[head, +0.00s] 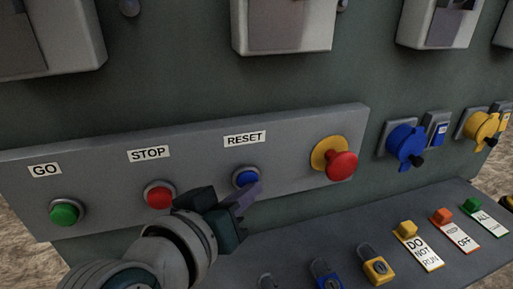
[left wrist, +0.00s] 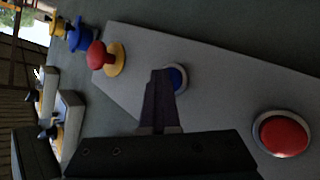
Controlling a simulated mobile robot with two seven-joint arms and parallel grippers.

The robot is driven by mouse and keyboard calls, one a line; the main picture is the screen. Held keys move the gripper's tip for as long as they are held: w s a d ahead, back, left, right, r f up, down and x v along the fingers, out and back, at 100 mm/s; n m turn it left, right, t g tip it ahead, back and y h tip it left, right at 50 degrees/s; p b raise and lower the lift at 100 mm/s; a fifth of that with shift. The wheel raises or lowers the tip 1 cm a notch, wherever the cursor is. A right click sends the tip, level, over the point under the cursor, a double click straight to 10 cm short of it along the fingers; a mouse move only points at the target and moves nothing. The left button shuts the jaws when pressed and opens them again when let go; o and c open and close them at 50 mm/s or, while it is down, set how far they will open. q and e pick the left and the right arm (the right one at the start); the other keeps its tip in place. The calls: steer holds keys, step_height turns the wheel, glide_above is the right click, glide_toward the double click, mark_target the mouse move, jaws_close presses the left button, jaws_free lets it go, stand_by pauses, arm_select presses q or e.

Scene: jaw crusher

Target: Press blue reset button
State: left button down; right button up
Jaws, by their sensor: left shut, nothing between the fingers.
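The blue reset button (head: 246,177) sits in a round metal ring on the grey panel (head: 100,157), under a label reading RESET (head: 244,139). My left gripper (head: 250,194) is shut and empty, its fingertips just in front of and slightly below the button in the head view. In the left wrist view the shut fingers (left wrist: 161,95) partly cover the blue button (left wrist: 178,78). I cannot tell whether the tips touch it. My right gripper is not in view.
A red STOP button (head: 159,195) and a green GO button (head: 65,212) are left of the reset button. A red mushroom button (head: 342,165) on a yellow base stands out to its right. Padlocks and tags lie on the ledge (head: 330,235) below.

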arm_select(q)
steer(key=shift+a+r, duration=0.1)
steer(key=shift+r, duration=0.2)
steer(key=s+p, duration=0.1)
steer(key=s+d+p, duration=0.1)
steer(key=s, duration=0.1)
steer(key=s+d+p, duration=0.1)
steer(key=s, duration=0.1)
steer(key=shift+s+f, duration=0.1)
steer(key=shift+s, duration=0.15)
